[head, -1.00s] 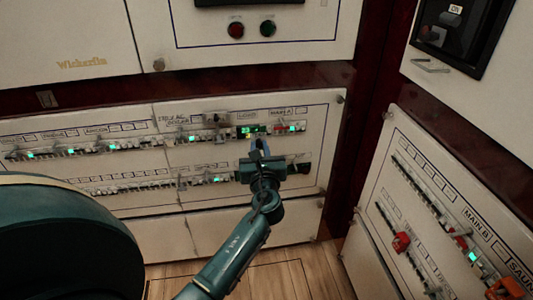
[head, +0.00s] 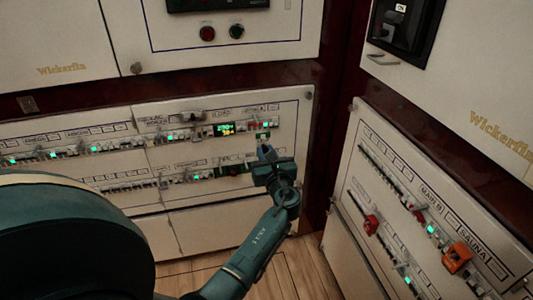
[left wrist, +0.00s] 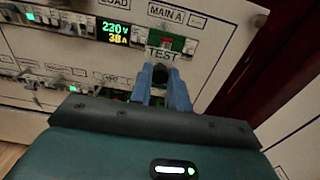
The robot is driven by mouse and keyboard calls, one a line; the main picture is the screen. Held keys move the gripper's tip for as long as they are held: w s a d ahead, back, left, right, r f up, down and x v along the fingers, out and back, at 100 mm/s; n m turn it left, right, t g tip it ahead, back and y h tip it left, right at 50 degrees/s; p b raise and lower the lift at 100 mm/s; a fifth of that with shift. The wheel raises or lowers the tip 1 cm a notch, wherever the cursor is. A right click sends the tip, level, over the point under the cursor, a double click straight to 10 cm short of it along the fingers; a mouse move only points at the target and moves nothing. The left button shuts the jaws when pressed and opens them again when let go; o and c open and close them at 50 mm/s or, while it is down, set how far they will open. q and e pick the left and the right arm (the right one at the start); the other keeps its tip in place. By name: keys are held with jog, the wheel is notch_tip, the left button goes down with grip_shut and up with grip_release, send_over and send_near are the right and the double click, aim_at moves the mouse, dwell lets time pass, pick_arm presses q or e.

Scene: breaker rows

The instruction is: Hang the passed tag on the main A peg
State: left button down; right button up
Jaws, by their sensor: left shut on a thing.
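My left gripper (head: 266,152) is in front of the lower breaker panel, just below the main A breaker. In the left wrist view its two blue fingers (left wrist: 162,82) are closed around a small dark piece. The main A peg cannot be made out, and whether the card touches the panel is unclear.
A lit display (left wrist: 115,34) reading 230 V and 38 A is left of the fingers. Rows of breakers run along the panel. A side panel (head: 430,215) with red and orange pieces stands at the right. A dark red post (head: 335,120) separates the two.

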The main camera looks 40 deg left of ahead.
aim_at(262, 142)
pick_arm(q)
jog(key=shift+r, duration=0.1)
jog(key=shift+w+a, duration=0.2)
jog(key=shift+a, duration=0.05)
jog(key=b+x, duration=0.1)
jog(key=x, duration=0.2)
jog(key=shift+w+a, duration=0.1)
jog(key=shift+x, duration=0.9)
jog(key=shift+p, duration=0.35)
dwell(1.0)
jog(key=shift+b+x, duration=0.6)
jog(key=shift+x, duration=0.7)
